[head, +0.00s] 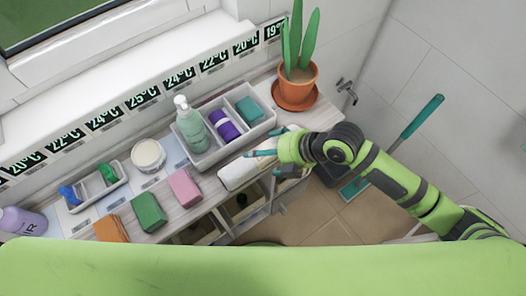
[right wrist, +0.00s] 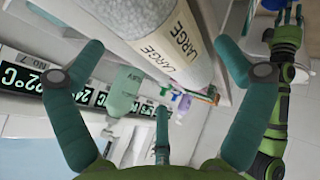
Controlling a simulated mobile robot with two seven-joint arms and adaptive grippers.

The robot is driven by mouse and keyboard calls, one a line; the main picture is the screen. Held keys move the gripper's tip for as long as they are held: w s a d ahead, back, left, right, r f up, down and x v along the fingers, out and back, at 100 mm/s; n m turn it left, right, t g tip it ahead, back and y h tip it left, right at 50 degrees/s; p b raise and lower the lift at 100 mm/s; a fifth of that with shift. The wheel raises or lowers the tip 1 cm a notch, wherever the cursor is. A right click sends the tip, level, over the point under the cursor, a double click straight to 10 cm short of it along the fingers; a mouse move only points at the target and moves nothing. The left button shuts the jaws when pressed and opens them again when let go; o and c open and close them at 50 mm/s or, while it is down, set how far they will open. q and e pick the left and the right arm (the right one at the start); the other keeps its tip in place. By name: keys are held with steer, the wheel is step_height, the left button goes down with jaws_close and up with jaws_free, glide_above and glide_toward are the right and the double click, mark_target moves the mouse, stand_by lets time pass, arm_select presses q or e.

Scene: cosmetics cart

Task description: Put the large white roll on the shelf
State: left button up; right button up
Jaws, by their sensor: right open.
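The large white roll (head: 238,174) lies at the right front of the wooden top surface (head: 182,217) in the head view. In the right wrist view the roll (right wrist: 165,35), labelled LARGE, sits beyond and between the fingertips. My right gripper (head: 272,160) is at the roll's right end, open, with fingers spread to either side; contact cannot be told. Lower shelf space (head: 205,230) shows partly under the front edge. My left gripper (right wrist: 287,16) shows small at the right wrist view's top right; its jaws are unclear. It is not in the head view.
A potted plant (head: 297,82) is at the back right. Pink (head: 185,188), green (head: 149,213) and orange (head: 111,229) blocks line the front edge.

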steer(key=shift+p+x, duration=0.5)
steer(key=shift+x, duration=1.3)
steer(key=shift+s+d, duration=0.1)
steer(key=c, duration=1.4)
